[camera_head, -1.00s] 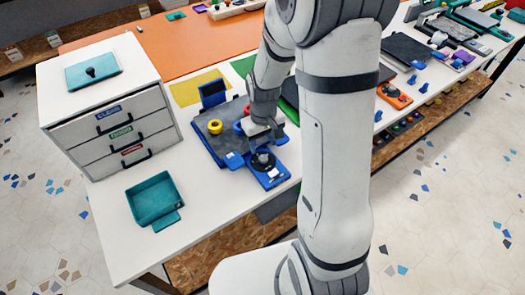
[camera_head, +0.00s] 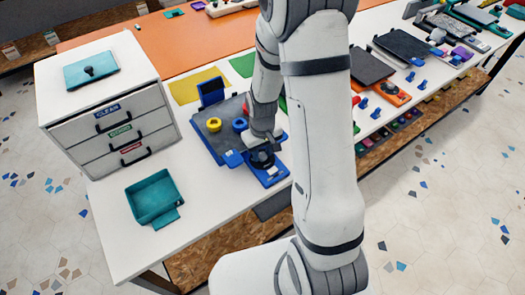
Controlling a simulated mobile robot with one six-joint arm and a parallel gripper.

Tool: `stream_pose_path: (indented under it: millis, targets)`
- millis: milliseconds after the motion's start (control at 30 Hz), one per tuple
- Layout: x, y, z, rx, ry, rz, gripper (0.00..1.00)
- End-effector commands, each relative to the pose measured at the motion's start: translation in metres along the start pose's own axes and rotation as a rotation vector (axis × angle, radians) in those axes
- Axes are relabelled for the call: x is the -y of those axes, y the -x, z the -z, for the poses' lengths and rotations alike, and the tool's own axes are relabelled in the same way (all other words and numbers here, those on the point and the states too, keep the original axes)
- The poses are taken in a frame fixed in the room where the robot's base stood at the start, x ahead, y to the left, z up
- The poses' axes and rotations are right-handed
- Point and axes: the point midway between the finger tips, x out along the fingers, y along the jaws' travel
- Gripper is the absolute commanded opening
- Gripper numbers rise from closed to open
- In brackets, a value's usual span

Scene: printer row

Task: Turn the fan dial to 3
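A round black dial (camera_head: 262,159) sits on a blue base (camera_head: 273,178) at the front corner of a dark grey printer plate (camera_head: 214,143). I take it for the fan dial; its marks are too small to read. My gripper (camera_head: 262,147) points down at the dial and covers its back part. I cannot tell whether the fingers touch the dial, nor whether they are open or shut. My arm hides the area right of it.
A yellow ring (camera_head: 214,125) and a blue ring (camera_head: 239,125) stand on the plate beside my gripper. A teal tray (camera_head: 153,199) lies at the front left, before a white drawer cabinet (camera_head: 105,105). White tabletop between tray and plate is clear.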

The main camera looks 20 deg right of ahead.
Motion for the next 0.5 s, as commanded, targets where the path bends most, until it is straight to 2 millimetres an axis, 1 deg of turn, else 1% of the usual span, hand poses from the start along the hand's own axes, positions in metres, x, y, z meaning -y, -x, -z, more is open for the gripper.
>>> stream_pose_path:
  millis: [33,300,500]
  targets:
    - [0.0001,0.0001,0.0001,0.000,0.000,0.000,0.27]
    - [0.0002,0.0002,0.0002,0.000,0.001,0.000,0.06]
    - [0.0003,-0.0001,0.0003,-0.001,-0.013,0.000,0.06]
